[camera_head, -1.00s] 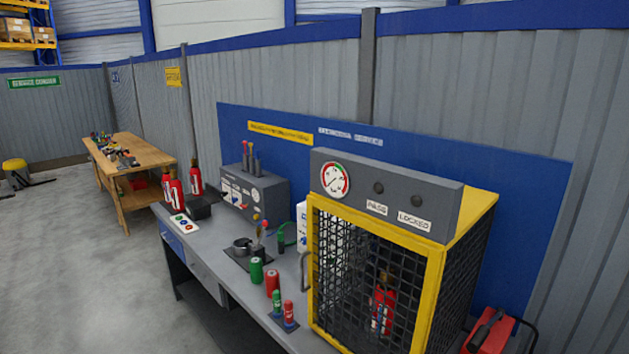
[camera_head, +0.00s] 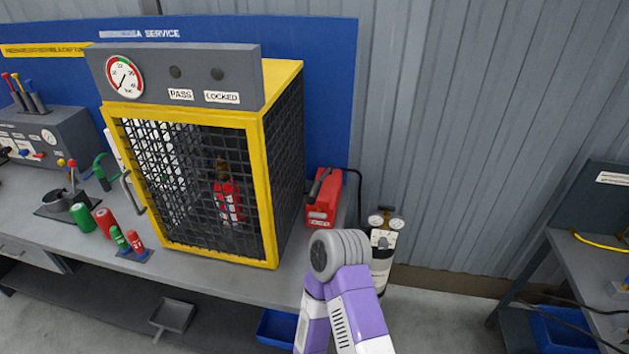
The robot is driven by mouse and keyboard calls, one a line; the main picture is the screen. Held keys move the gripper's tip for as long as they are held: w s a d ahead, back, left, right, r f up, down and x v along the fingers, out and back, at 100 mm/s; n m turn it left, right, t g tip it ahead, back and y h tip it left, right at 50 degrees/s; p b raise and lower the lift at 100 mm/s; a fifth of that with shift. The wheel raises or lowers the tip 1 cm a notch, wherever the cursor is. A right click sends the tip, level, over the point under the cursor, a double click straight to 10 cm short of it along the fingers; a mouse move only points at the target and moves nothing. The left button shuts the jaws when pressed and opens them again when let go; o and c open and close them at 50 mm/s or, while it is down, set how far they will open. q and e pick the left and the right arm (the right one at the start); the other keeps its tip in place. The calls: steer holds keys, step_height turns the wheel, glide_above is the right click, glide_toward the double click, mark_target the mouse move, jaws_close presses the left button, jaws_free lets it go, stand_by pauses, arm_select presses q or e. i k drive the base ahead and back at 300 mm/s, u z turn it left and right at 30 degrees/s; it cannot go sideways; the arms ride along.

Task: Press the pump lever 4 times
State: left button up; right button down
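A red box-shaped unit (camera_head: 322,212) stands on the bench at the right of the yellow cage. It looks like the pump; its small white label is too blurred to read. A black bar that looks like its lever (camera_head: 319,186) lies along its top, tilted. A round gauge (camera_head: 123,77) is on the grey panel above the cage, with its needle over the dial. A purple and white arm of mine with a grey ribbed joint rises in front of the bench. Neither gripper shows.
The yellow-framed cage (camera_head: 190,256) is shut and fills the middle of the bench. A gas cylinder with gauges (camera_head: 382,254) stands right of the bench, partly behind my arm. Another grey bench (camera_head: 590,238) is at far right.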

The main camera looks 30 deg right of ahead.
mark_target(312, 198)
steer(key=k, duration=1.3)
steer(key=z, duration=0.75)
steer(key=i, duration=1.4)
steer(key=u, duration=0.25)
